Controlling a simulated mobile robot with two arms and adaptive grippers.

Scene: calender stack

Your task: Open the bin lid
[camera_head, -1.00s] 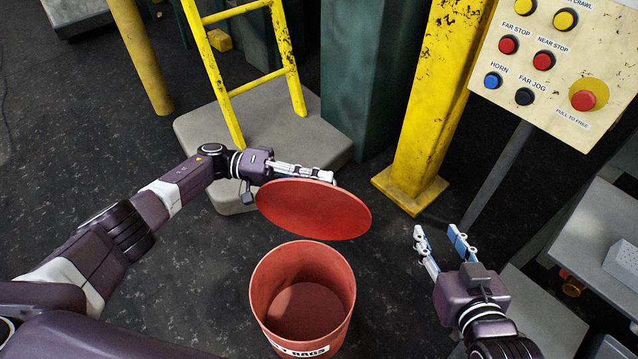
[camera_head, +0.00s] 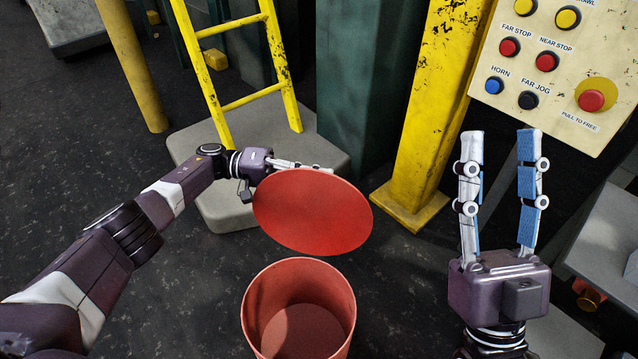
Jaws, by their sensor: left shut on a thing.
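The red bin (camera_head: 262,318) stands on the dark floor at the lower middle, with its mouth open and an empty-looking inside. The round red lid (camera_head: 312,212) is clear of the bin, tilted and held above and behind its far rim. My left gripper (camera_head: 318,168) is shut on the lid at its far edge; the lid hides part of the fingers. My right gripper (camera_head: 500,140) is open and empty, right of the bin, with its fingers pointing up in the picture, apart from the lid.
A yellow ladder (camera_head: 214,85) stands on a grey platform (camera_head: 190,150) behind my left arm. A yellow post (camera_head: 430,110) and a button panel (camera_head: 535,65) stand at the right. Grey machinery (camera_head: 610,235) lies at the right edge. Dark floor is free left of the bin.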

